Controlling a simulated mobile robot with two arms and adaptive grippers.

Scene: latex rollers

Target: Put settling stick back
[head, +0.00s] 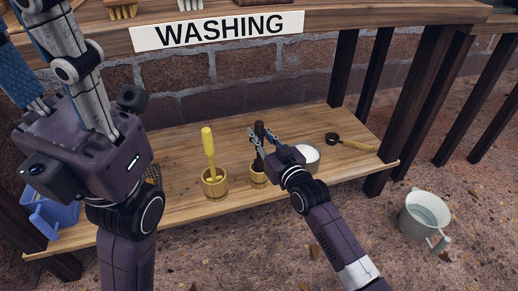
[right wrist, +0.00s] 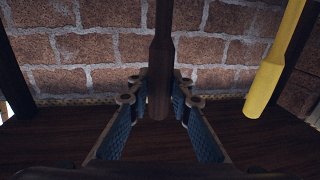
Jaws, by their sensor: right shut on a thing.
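The settling stick is a dark brown wooden stick (head: 259,129) with a thicker handle end. My right gripper (head: 263,141) is shut on it near the handle. The right wrist view, which looks upside down, shows the stick (right wrist: 160,65) between the blue finger pads of that gripper (right wrist: 158,92). In the head view the stick is over a small wooden cup (head: 258,177). Its lower end is hidden, so I cannot tell whether it is inside the cup. My left gripper (head: 35,62) is raised at the left, apparently open and empty, its fingertips cut off by the frame.
A yellow stick (head: 208,142) stands in another wooden cup (head: 215,187) to the left. A white-filled bowl (head: 308,157) and a dark ladle (head: 333,139) are on the right of the shelf (head: 185,208). A blue container (head: 55,214) is at the left; a pale bucket (head: 423,213) stands on the ground.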

